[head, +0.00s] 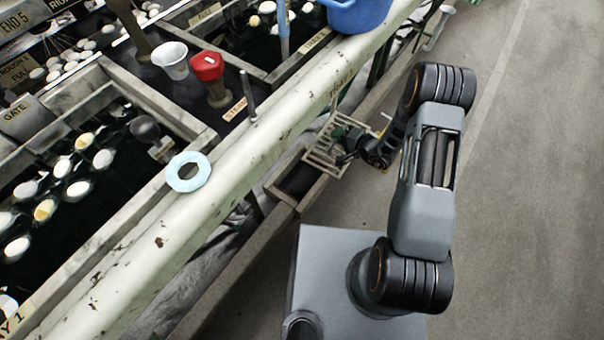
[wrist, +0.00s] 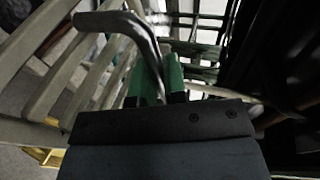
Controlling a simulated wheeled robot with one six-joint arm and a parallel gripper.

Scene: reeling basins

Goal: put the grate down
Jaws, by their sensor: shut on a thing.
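The grate (head: 328,148) is a pale slatted frame in the head view, held low beside the basins' front rail. My gripper (head: 352,142) is at the grate's right side in the head view. In the wrist view my gripper's green-padded fingers (wrist: 160,82) are shut on the grate, at a bent grey bar. The exact grip and the grate's underside are partly hidden.
The pale rail (head: 225,165) carries a light blue ring (head: 188,172) and an upright pin. A blue bucket (head: 355,15) stands at the top. Open floor (head: 530,200) lies at right.

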